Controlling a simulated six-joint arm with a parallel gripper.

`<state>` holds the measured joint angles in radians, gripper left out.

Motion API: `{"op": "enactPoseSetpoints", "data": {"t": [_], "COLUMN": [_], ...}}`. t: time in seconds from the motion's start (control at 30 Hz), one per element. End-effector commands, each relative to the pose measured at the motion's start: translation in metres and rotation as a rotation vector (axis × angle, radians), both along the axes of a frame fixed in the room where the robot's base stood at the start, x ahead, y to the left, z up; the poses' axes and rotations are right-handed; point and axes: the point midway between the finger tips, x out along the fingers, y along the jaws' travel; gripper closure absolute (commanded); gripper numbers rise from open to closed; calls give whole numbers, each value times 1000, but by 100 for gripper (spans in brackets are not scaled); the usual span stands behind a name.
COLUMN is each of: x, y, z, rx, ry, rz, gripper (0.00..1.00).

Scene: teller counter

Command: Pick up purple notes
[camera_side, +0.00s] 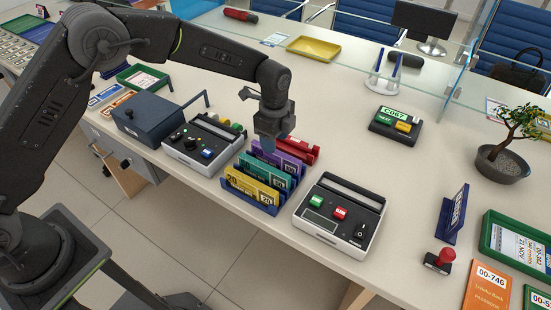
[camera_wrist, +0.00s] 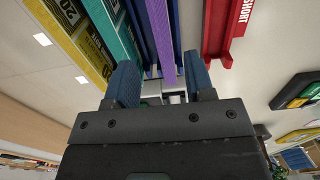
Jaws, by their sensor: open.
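The purple notes (camera_side: 279,156) stand upright in the back slot of a blue rack (camera_side: 248,204). Yellow notes (camera_side: 252,188) stand at the front and teal notes (camera_side: 264,171) in the middle. My gripper (camera_side: 284,141) is open, with its blue fingertips close over the top of the purple notes. In the wrist view, the purple notes (camera_wrist: 158,30) appear as a narrow strip running toward the gap between the open fingers (camera_wrist: 160,78). Teal and yellow notes lie to their left there. Whether the fingers touch the notes is unclear.
A red holder (camera_side: 302,150) marked SHORT sits close behind the rack. A white device with buttons (camera_side: 341,215) is at the right, and another device with dark knobs (camera_side: 203,143) at the left. The counter behind the red holder is fairly clear.

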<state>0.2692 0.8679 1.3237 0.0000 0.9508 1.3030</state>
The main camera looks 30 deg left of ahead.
Motion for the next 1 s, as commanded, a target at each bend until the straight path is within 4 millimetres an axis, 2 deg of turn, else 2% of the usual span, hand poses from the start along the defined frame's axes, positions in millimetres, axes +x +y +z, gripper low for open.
{"op": "enactPoseSetpoints", "data": {"t": [0.1, 0.33, 0.6, 0.9, 1.0], "x": [0, 1, 4, 4, 4], "y": [0, 0, 1, 1, 1], "z": [-16, -32, -69, -75, -75], "rx": [0, 0, 0, 0, 0], "ry": [1, 1, 0, -1, -1], "rz": [1, 2, 2, 2, 2], "gripper": [51, 51, 51, 51, 59]}}
